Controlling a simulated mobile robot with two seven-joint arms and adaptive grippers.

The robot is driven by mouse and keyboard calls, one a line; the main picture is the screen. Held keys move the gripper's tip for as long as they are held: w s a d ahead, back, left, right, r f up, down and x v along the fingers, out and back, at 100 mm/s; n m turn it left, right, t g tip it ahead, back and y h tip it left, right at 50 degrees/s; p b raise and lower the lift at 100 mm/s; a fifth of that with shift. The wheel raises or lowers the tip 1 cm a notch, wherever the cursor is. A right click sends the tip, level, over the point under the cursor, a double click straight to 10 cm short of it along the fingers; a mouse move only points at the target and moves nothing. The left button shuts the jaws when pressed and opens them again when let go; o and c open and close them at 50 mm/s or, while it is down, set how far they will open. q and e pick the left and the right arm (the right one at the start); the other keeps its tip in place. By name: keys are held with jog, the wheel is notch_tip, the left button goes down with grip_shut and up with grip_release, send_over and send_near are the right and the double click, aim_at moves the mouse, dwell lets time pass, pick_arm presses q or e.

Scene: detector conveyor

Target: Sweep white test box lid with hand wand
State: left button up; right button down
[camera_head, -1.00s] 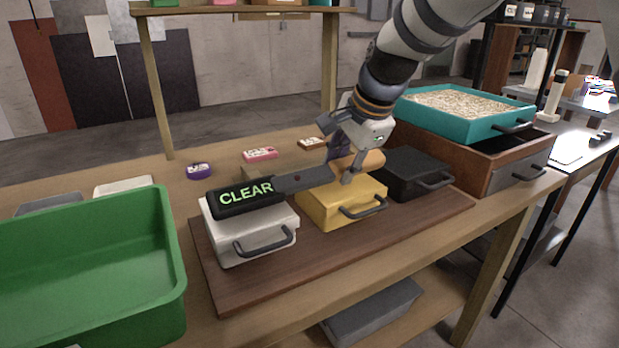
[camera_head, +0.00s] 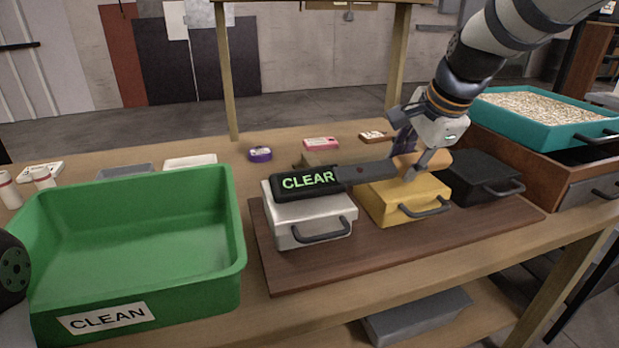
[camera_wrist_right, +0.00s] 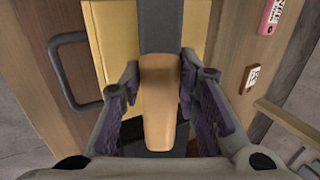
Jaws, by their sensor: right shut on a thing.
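The white test box (camera_head: 340,207) with a dark front handle sits at the left end of a brown board (camera_head: 400,240). The hand wand (camera_head: 308,182) lies level across the back of its lid, its black head showing "CLEAR" in green. I cannot tell if it touches the lid. My right gripper (camera_head: 413,165) is shut on the wand's tan handle, above the yellow box (camera_head: 398,205). In the right wrist view the handle (camera_wrist_right: 160,95) sits between the two fingers.
A black box (camera_head: 487,172) stands right of the yellow one. A large green bin (camera_head: 195,275) labelled "CLEAN" is at left. A teal tray (camera_head: 560,135) of granules sits on a brown case at right. Small items, including a purple one (camera_head: 260,154), lie behind.

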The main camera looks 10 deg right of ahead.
jog(key=shift+r, duration=0.1)
jog(key=shift+r+p, duration=0.35)
jog(key=shift+r, duration=2.6)
